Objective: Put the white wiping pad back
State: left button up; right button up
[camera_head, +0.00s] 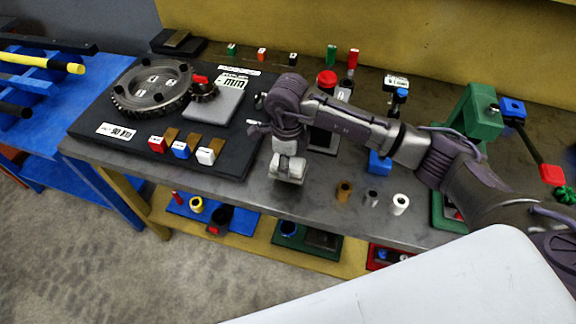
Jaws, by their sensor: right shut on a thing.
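My right gripper (289,164) points down over the front edge area of the grey bench, right of the black board. It is shut on a small whitish block, the white wiping pad (289,173). The fingers partly cover the pad, and I cannot tell whether it touches the bench top. My left gripper is not in view.
The black board (90,127) also holds a large dark gear (152,88) and a grey plate (216,104). Several small cylinders, including a white one (400,204), stand right of my gripper. A green stand (478,115) is at the right. Bins sit on the yellow lower shelf (160,216).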

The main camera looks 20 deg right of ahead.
jog(key=shift+w+d+f, duration=0.15)
jog(key=shift+w+f, duration=0.25)
notch_tip(320, 180, down, 3)
jog(key=shift+f+p, duration=0.1)
jog(key=shift+p, duration=0.75)
jog(key=shift+f, duration=0.25)
jog(key=shift+f, duration=0.1)
jog(key=shift+f+b, duration=0.15)
jog(key=shift+b, duration=0.15)
jog(key=o, duration=1.1)
jog(key=shift+r, duration=0.2)
